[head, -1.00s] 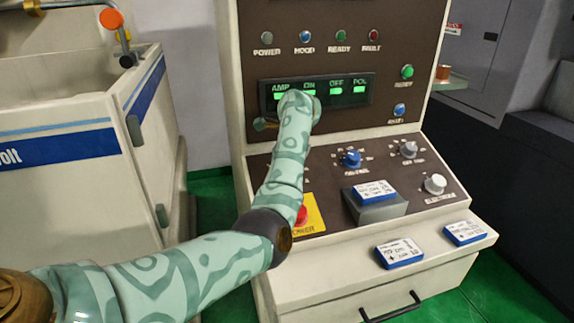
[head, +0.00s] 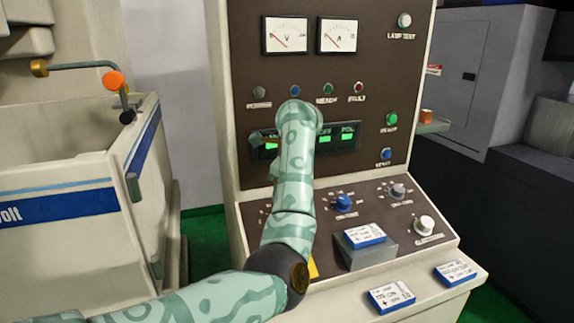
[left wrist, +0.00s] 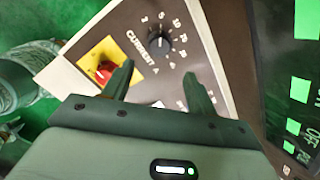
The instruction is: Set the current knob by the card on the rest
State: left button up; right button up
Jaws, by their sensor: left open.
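The black current knob (left wrist: 159,42) shows in the left wrist view, with a ring of numbers and the label CURRENT A. My left gripper (left wrist: 158,78) is open and empty, its two fingers pointing toward the knob with a gap between them. The knob lies beyond the fingertips, not between them. In the head view my left arm covers the knob. A white and blue card (head: 364,234) lies on the grey rest (head: 368,254) on the sloped panel; its handwriting is too small to read. My right gripper is not in view.
Two more cards (head: 391,296) (head: 455,272) lie on the front ledge. A blue knob (head: 343,203), a grey knob (head: 397,190) and a white knob (head: 424,225) stand on the panel. A red button (left wrist: 105,72) on a yellow plate is near the left finger.

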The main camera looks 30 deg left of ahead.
pick_arm(q)
jog(key=p+v, duration=0.1)
jog(key=v, duration=0.4)
jog(key=shift+r, duration=0.1)
dwell(0.3)
